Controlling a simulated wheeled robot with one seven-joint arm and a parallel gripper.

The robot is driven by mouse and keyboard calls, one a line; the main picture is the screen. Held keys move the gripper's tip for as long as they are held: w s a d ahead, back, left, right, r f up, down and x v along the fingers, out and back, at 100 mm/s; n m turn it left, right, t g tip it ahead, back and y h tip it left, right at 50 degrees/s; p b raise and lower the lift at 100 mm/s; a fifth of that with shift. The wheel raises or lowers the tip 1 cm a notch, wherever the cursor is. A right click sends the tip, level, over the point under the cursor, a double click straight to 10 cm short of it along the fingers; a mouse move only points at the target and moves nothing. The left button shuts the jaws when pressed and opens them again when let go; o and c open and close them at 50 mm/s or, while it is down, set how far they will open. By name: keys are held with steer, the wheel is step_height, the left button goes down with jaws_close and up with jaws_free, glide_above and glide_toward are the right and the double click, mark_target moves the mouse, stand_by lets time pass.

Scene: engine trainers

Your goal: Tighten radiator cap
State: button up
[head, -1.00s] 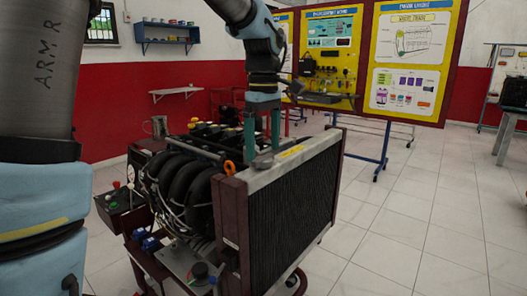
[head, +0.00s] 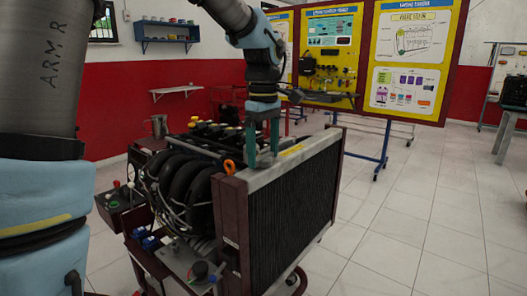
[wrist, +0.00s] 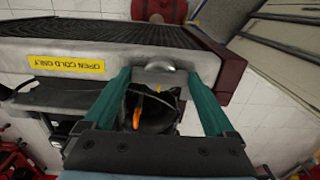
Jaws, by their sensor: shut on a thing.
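The radiator (head: 290,215) stands upright at the front of the engine trainer, with a grey top tank. The radiator cap (wrist: 160,67) is a small silver dome on that tank, near its end in the wrist view. My gripper (head: 263,160) points down at the tank top in the head view. In the wrist view its two green fingers (wrist: 158,73) are on either side of the cap, shut on it. In the head view the fingers mostly hide the cap.
A yellow label (wrist: 63,64) lies on the tank beside the cap. An orange ring (head: 229,167) and black engine pipes (head: 180,180) are close behind the radiator. Yellow poster boards (head: 412,60) stand farther back. The tiled floor at right is clear.

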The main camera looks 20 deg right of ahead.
steer(key=shift+c, duration=1)
steer(key=m+p, duration=0.2)
steer(key=m, duration=0.1)
steer(key=shift+r+m, duration=0.15)
steer(key=shift+m, duration=0.25)
steer(key=m+p, duration=0.2)
steer(key=m, duration=0.3)
steer(key=shift+p, duration=0.3)
steer(key=m+p, duration=0.2)
steer(key=m, duration=0.3)
steer(key=shift+m+p, duration=0.85)
steer(key=shift+m, duration=1.25)
